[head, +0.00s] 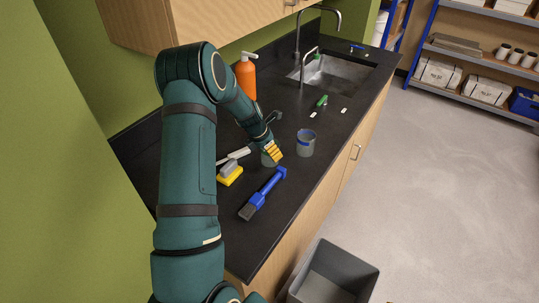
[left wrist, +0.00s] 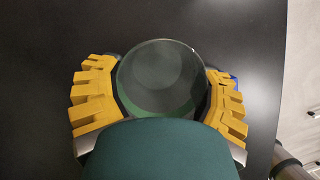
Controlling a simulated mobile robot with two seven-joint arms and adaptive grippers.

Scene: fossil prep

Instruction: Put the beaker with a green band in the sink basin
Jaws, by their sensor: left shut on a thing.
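My left gripper (head: 271,154) is low over the black counter, its yellow fingers on both sides of a clear beaker (left wrist: 160,75). In the left wrist view I look down into this beaker, and green shows along its lower inside edge. My left gripper (left wrist: 158,98) is shut on it there. In the head view the beaker is mostly hidden by the fingers; I cannot tell whether it touches the counter. The sink basin (head: 345,76) is farther back along the counter, under a tall faucet. My right gripper is not in view.
A beaker with a blue band (head: 306,143) stands just right of my left gripper. A blue brush (head: 262,195), a yellow-and-grey block (head: 230,173), a green-handled tool (head: 322,101) and an orange bottle (head: 246,80) are on the counter. A grey bin (head: 350,262) stands on the floor.

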